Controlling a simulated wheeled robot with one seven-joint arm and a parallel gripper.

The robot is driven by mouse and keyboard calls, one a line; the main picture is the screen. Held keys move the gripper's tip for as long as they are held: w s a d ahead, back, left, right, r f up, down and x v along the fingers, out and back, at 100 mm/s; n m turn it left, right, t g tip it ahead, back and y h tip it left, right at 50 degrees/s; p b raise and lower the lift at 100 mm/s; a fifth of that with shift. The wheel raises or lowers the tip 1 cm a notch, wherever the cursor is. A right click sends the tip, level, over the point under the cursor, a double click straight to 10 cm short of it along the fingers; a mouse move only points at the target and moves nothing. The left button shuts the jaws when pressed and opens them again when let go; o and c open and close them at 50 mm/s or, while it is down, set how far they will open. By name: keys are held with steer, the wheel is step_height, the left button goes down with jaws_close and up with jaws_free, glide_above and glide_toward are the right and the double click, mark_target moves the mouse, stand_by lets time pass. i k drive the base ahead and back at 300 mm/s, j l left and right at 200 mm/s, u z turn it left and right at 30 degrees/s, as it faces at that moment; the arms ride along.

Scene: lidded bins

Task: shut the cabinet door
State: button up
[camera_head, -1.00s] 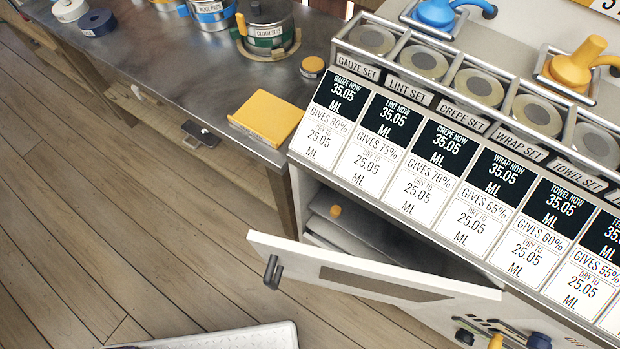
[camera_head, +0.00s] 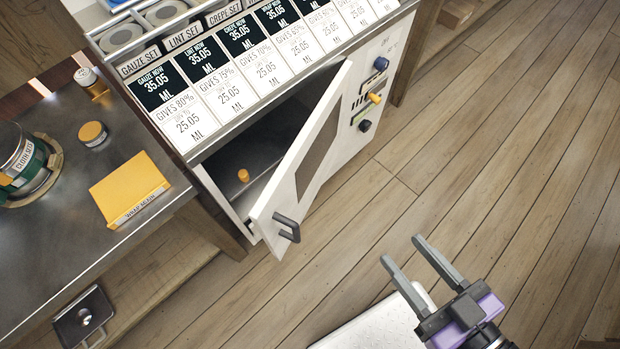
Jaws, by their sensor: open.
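The cabinet door (camera_head: 310,150) is white with a dark panel and stands ajar, swung out from the cabinet front. Its dark handle (camera_head: 288,228) is near the free lower-left corner. The cabinet (camera_head: 385,60) has a dark opening behind the door, with a shelf and a small orange knob or cap (camera_head: 243,175) inside. My gripper (camera_head: 402,252) is at the lower right, over the floor. Its two grey fingers are apart and empty. It is to the right of the handle and not touching the door.
A metal table (camera_head: 60,250) at left holds a yellow box (camera_head: 130,190) and a green-banded pot (camera_head: 22,165). Knobs (camera_head: 375,80) stick out of the cabinet front right of the door. My white base shows below the gripper. Wooden floor (camera_head: 480,150) is clear at right.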

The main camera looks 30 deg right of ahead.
mark_target(278, 214)
steer(key=k+j+u, duration=0.3)
steer(key=j, duration=0.35)
steer(key=k+j+u, duration=0.15)
steer(key=j, duration=0.25)
